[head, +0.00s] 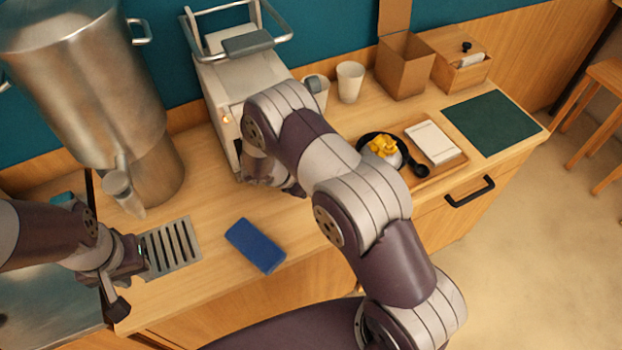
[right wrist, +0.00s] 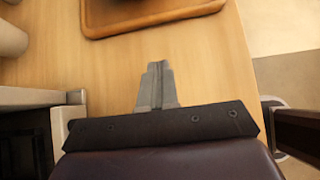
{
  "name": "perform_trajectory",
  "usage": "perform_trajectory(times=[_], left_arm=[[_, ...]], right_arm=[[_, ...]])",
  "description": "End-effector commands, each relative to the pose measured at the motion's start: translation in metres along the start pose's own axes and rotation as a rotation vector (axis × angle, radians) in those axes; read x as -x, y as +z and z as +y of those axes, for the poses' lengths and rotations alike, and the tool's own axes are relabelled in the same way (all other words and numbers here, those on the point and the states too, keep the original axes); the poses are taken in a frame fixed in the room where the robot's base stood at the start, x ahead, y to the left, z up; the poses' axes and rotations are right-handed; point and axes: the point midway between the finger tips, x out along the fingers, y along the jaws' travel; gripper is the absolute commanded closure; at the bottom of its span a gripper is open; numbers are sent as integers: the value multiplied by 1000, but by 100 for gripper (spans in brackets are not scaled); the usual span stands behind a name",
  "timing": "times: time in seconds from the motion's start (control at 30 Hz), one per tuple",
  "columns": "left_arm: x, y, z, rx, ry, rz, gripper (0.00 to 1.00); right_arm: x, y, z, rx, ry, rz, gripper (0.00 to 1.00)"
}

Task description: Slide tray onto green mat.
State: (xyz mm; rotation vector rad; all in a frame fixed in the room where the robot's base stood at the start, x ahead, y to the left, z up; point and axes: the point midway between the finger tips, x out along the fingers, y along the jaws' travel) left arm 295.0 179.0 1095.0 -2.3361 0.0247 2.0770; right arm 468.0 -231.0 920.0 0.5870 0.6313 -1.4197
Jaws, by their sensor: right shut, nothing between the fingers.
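The wooden tray (head: 446,171) lies on the counter and holds a dark bowl with yellow pieces (head: 383,148), a white rectangular item (head: 432,142) and a black scoop (head: 419,169). Part of it is hidden behind my right arm. The green mat (head: 490,123) lies flat to the right of the tray, apart from it. In the right wrist view the tray's rim (right wrist: 150,23) crosses the top, and my right gripper (right wrist: 157,66) is shut and empty, short of the rim. My left gripper (head: 118,304) is at the lower left, far from the tray; its finger opening is unclear.
A blue block (head: 255,246) and a drain grille (head: 172,247) are at the counter's front left. A grey-white machine (head: 215,85), two cups (head: 349,82) and a cardboard box (head: 404,68) stand behind. The counter ends just right of the mat.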

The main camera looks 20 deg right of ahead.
Motion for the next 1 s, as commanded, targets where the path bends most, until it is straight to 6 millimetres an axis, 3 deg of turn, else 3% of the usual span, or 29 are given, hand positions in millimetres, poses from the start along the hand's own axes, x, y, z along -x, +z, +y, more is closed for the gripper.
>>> perform_trajectory(times=[0.23, 0.4, 1.0], left_arm=[[17, -2, 0, 0, 0, 1, 68], [31, -4, 0, 0, 0, 1, 68], [30, -4, 0, 0, 0, 1, 68]], right_arm=[[-51, 3, -1, -1, -4, 1, 100], [-69, 22, 0, -5, -2, 2, 100], [-88, 33, 0, -6, -1, 3, 100]])
